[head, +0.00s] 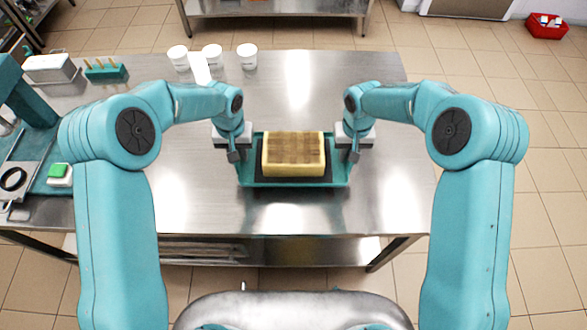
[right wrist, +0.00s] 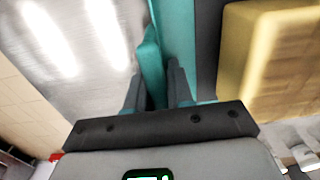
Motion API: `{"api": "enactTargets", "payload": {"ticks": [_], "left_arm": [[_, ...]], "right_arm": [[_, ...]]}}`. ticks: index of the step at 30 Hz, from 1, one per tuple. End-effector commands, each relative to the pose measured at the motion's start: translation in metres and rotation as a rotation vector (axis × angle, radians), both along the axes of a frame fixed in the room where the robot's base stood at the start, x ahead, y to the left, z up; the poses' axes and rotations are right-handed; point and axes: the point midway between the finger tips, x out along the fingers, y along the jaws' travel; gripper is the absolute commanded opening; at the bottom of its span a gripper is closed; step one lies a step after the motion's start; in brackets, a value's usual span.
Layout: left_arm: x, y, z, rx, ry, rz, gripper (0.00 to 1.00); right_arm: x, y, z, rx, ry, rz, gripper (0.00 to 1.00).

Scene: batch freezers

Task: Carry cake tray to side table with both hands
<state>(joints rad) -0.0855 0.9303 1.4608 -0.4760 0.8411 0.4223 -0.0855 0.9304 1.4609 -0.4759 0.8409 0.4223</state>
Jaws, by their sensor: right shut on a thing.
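The cake tray (head: 243,178) is teal with a dark mat and lies level over the steel table in the head view. A yellow block cake with a browned top (head: 293,155) sits on it. My right gripper (head: 353,156) is at the tray's right edge. In the right wrist view its fingers (right wrist: 160,88) are shut on the teal tray wall (right wrist: 172,40), beside the cake. My left gripper (head: 235,156) is at the tray's left edge; its finger gap is too small to judge. I cannot tell whether the tray touches the table.
The steel table (head: 190,200) is bare around the tray. White tubs (head: 247,56) stand at its back. A teal rack (head: 106,72) and a white container (head: 50,68) are at the back left. Teal equipment (head: 25,95) fills the left end. A red crate (head: 547,26) is on the floor.

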Motion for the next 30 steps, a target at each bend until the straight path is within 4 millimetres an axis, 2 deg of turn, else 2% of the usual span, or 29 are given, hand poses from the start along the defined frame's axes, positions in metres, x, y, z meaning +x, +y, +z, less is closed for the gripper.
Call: {"api": "enactTargets", "payload": {"ticks": [10, 30], "left_arm": [[0.001, 0.0, 0.002, 0.0, -0.003, 0.0, 0.0], [0.002, 0.0, -0.032, 0.0, -0.003, 0.0, 0.0]], "right_arm": [[0.001, 0.0, 0.001, 0.0, -0.003, 0.0, 0.0], [0.002, 0.0, -0.032, 0.0, -0.002, -0.001, 0.0]]}}
